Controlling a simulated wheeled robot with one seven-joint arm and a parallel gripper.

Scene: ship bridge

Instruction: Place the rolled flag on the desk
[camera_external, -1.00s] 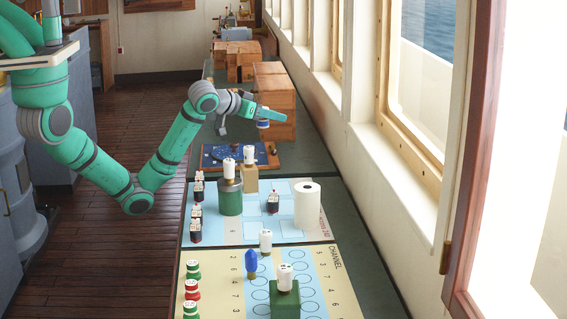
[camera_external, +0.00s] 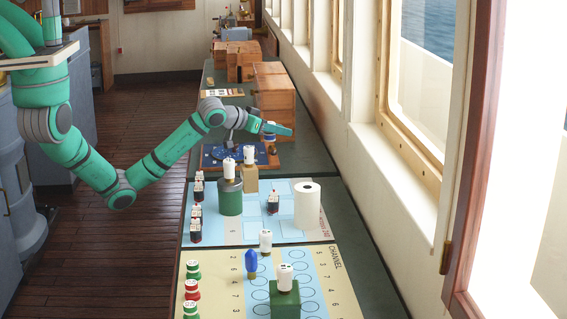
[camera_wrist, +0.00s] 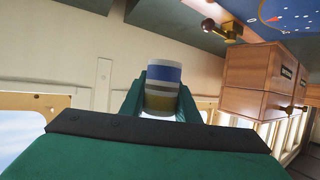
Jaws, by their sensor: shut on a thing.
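My gripper (camera_external: 272,131) is shut on a short roll with blue, white and yellow bands, which looks like the rolled flag (camera_wrist: 163,88). In the wrist view the roll sits between the two green fingers (camera_wrist: 162,95). In the external view the roll (camera_external: 270,142) is small and partly hidden by the gripper. It is over the far part of the long dark green desk (camera_external: 352,220), near a blue board (camera_external: 215,154) and in front of a wooden box. I cannot tell whether its underside touches anything.
Wooden boxes (camera_external: 275,92) stand just behind the gripper. Nearer are a white roll (camera_external: 307,206), a green cylinder (camera_external: 230,198) with a white piece on top, and several small pieces on charts. The window wall (camera_external: 345,110) runs along the right. A bare green strip borders the charts.

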